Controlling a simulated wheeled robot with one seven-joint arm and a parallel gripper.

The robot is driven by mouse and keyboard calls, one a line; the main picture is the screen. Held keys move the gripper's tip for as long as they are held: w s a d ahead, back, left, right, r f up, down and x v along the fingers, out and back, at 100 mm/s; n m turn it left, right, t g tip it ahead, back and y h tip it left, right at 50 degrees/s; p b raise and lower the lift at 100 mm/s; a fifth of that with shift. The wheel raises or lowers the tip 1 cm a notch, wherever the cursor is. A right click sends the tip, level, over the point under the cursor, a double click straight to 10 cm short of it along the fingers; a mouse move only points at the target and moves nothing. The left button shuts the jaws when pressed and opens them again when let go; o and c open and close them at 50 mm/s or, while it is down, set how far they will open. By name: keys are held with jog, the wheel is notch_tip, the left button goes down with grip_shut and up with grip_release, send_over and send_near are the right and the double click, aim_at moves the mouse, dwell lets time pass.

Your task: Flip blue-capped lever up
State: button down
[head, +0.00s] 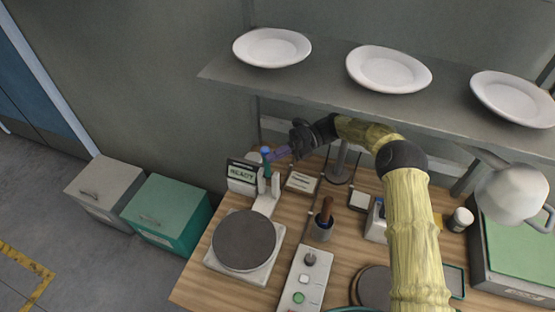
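The blue-capped lever (266,155) stands on a small white device at the back left of the wooden table. Its blue cap points up, but I cannot tell its exact tilt. The device has a dark display (241,172) reading "READY".
A shelf (330,75) with three white plates hangs above my arm. A round dark plate (244,240) sits on a white base in front of the lever.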

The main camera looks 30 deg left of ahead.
jog(key=shift+w+a, duration=0.15)
jog(key=shift+w, duration=0.4)
jog(key=shift+s, duration=0.1)
